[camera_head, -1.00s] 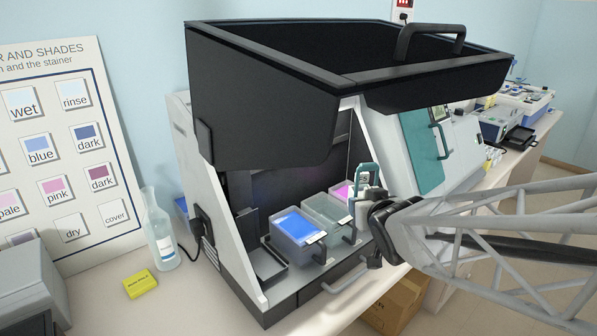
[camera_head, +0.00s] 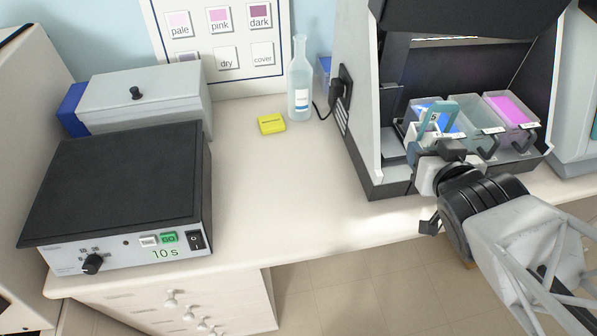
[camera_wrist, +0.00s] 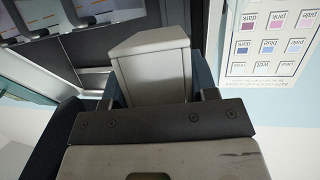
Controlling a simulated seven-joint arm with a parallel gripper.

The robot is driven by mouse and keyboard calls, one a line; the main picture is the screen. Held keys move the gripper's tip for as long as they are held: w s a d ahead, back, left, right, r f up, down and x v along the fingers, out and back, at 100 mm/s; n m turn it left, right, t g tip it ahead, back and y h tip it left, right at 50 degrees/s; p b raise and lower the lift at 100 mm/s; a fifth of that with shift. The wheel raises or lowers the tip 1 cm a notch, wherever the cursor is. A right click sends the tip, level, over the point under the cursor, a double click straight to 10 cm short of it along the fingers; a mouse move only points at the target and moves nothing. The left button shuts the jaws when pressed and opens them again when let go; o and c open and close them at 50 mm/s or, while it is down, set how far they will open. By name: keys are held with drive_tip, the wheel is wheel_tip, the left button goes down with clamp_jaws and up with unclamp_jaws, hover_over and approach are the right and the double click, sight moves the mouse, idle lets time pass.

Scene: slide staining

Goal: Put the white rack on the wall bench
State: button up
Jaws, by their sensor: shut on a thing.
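The white rack (camera_head: 434,119), a small pale piece with a dark "5" on it, is upright in my gripper (camera_head: 439,142). The gripper is shut on it, in front of the blue dish in the head view, and partly covers that dish. The pale wall bench (camera_head: 290,190) runs along the wall, with a wide bare stretch left of the stainer.
The stainer (camera_head: 362,150) holds blue, clear (camera_head: 472,122) and pink (camera_head: 510,110) dishes. A bottle (camera_head: 300,85) and yellow box (camera_head: 271,123) stand at the back of the bench. A black-topped hotplate (camera_head: 120,180) and grey box (camera_head: 145,98) fill the left.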

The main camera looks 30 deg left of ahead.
drive_tip(key=s+a+f+n+g+y, duration=0.1)
drive_tip(key=s+f, duration=0.3)
drive_tip(key=s, duration=0.4)
drive_tip(key=s+a+f+n+g+y, duration=0.2)
drive_tip(key=s+f+n+g, duration=0.1)
drive_tip(key=s, duration=0.5)
drive_tip(key=s+a+f+n+g+y, duration=0.1)
drive_tip(key=s+f, duration=0.3)
drive_tip(key=s, duration=0.5)
drive_tip(key=shift+a+f+n+g+y, duration=0.35)
drive_tip(key=shift+a+n+g, duration=0.2)
drive_tip(key=shift+a, duration=0.3)
drive_tip(key=shift+w+a, duration=0.2)
drive_tip(key=shift+a, duration=0.2)
hover_over(288, 228)
drive_tip(key=shift+f, duration=0.75)
drive_tip(key=shift+f, duration=1.75)
drive_tip(key=shift+f, duration=0.3)
